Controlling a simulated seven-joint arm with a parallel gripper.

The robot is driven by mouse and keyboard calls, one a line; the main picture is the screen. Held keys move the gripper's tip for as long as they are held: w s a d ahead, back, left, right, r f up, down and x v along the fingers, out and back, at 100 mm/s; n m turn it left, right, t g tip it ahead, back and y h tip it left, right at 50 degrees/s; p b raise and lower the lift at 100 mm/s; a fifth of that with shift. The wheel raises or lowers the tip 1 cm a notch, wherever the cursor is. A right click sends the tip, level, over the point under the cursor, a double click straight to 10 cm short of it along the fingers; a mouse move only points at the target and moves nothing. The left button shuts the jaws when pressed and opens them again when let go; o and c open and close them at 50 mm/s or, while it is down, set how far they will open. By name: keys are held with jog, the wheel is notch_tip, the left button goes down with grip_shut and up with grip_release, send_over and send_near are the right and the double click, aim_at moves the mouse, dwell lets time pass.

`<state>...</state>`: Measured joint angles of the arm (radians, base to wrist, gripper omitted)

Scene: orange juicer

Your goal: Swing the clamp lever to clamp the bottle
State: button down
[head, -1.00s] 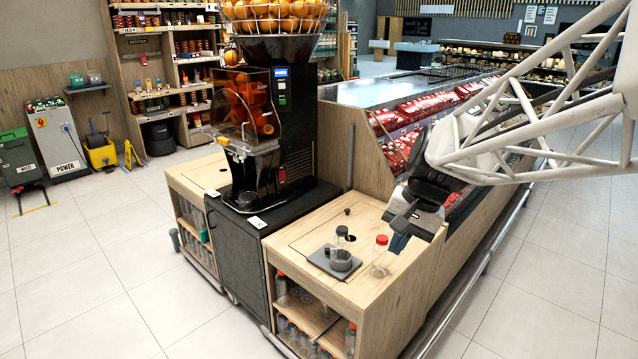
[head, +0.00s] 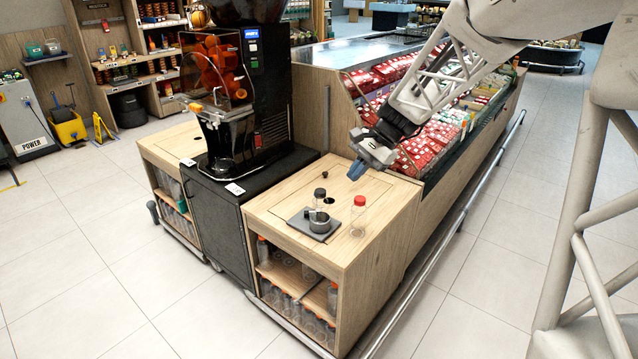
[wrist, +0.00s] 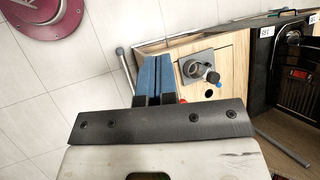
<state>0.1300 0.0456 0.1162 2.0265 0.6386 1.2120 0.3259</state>
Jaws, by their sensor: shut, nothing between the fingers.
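A small grey clamp fixture (head: 297,222) sits on the wooden counter, with a round grey holder (head: 320,226) on it. A dark-capped bottle (head: 319,196) stands at the holder's back edge; whether it is inside the holder I cannot tell. The wrist view also shows the fixture (wrist: 205,56) and the dark cap (wrist: 213,77). The clamp lever is too small to make out. My gripper (head: 356,171), with blue fingers, is shut and empty above the counter's back right, apart from the fixture. Its fingers (wrist: 152,75) show left of the fixture in the wrist view.
The black juicer (head: 262,95) stands left.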

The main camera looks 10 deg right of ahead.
jog(key=w+d+f+m+y, duration=0.1)
jog(key=w+f+m, duration=0.15)
jog(key=w, duration=0.35)
jog(key=w+d+f+m+y, duration=0.1)
jog(key=w+f+y, duration=0.15)
jog(key=w, duration=0.45)
jog(key=w+d+f+m+t+y, duration=0.1)
jog(key=w+d+f+m+y, duration=0.1)
jog(key=w+f, duration=0.5)
jog(key=w+d+f+m+t+y, duration=0.1)
jog(key=w+d+f+m, duration=0.2)
jog(key=w+f, duration=0.5)
jog(key=w+d+f+m+t+y, duration=0.1)
jog(key=w+d+f, duration=0.3)
jog(key=w+f, duration=0.4)
jog(key=shift+w+d+f+m+t+y, duration=0.15)
jog(key=shift+f+m+y, duration=0.3)
jog(key=shift+f, duration=0.45)
jog(key=shift+s+d+f+m+t+y, duration=0.15)
jog(key=shift+f+m+y, duration=0.25)
jog(key=shift+f, duration=0.45)
jog(key=shift+w+a, duration=0.1)
jog(key=shift+a, duration=0.05)
jog(key=x, duration=1.3)
jog(key=shift+w+a, duration=0.1)
jog(key=shift+a, duration=0.25)
jog(key=shift+a, duration=0.15)
